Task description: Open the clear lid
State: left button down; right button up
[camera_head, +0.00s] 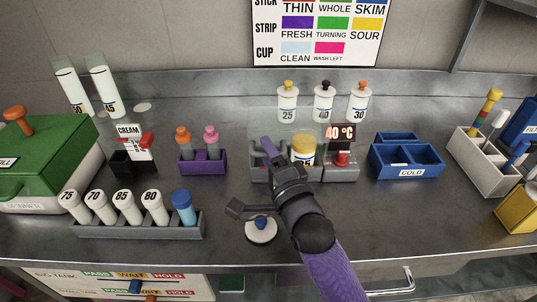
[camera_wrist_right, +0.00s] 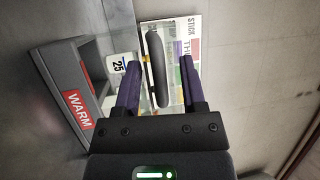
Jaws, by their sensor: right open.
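The clear lid (camera_head: 290,128) is a see-through pane at the grey warm block (camera_head: 283,174) in the middle of the bench. In the right wrist view the block carries a red WARM label (camera_wrist_right: 79,103). A dark rounded bar (camera_wrist_right: 157,68), apparently the lid's handle, shows between my right gripper's fingers, with gaps on both sides. My right gripper (camera_head: 272,150) is open in front of the block; its purple fingers also show in the right wrist view (camera_wrist_right: 158,82). My arm hides part of the block. My left gripper is out of view.
A yellow-banded jar (camera_head: 303,152) and a red 40 °C display (camera_head: 340,133) are beside my gripper. Bottles 25 (camera_head: 287,105), 40 (camera_head: 323,105) and 30 (camera_head: 359,104) stand behind. A purple rack (camera_head: 203,168) is left, a blue COLD tray (camera_head: 408,168) right.

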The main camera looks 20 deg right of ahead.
grip_shut()
dwell(0.4)
dwell(0.4)
dwell(0.5)
